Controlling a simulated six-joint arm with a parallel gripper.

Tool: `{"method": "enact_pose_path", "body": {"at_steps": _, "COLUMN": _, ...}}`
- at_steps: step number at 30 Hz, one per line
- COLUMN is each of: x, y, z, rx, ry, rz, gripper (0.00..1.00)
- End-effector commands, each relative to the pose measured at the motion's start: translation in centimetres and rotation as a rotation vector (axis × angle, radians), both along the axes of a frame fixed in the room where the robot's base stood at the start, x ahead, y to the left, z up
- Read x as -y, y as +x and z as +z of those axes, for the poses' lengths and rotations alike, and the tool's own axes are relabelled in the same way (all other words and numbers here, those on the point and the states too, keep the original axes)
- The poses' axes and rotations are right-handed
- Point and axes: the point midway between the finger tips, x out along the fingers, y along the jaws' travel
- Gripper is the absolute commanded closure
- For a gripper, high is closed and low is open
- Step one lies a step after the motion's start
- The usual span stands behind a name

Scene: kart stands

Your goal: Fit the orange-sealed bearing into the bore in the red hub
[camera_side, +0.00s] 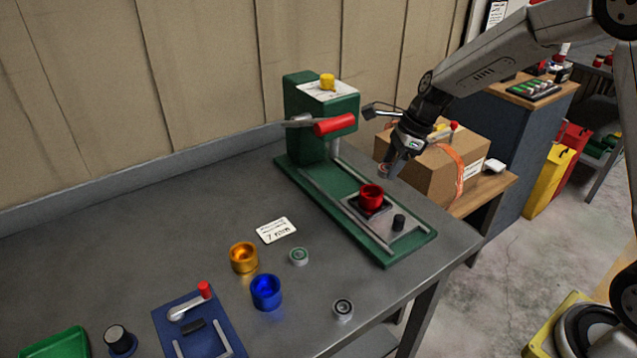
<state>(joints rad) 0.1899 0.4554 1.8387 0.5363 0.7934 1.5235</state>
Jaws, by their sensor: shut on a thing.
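The red hub (371,196) stands on the grey plate of the green press at the right side of the bench. My gripper (387,170) is above and slightly right of the hub in the picture, pointing down and shut on the orange-sealed bearing (384,171). The bearing is small here, and only part of it shows at the fingertips. It appears apart from the hub. The inside of the hub's bore is too small to make out.
A green-sealed bearing (299,257), a dark-sealed bearing (343,308), an orange hub (243,257) and a blue hub (266,292) stand on the bench. The green press (310,145) with its red handle (335,124) rises behind the red hub.

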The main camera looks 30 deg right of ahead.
Motion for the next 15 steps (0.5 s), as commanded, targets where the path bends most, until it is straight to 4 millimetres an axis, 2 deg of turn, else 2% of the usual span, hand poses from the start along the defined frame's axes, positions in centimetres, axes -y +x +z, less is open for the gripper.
{"method": "enact_pose_path", "body": {"at_steps": 9, "x": 0.1, "y": 2.6, "z": -3.2, "rx": 0.0, "ry": 0.0, "rz": 0.0, "gripper": 1.0}}
{"method": "enact_pose_path", "body": {"at_steps": 15, "x": 0.1, "y": 3.5, "z": -4.1, "rx": 0.002, "ry": 0.0, "rz": 0.0, "gripper": 1.0}}
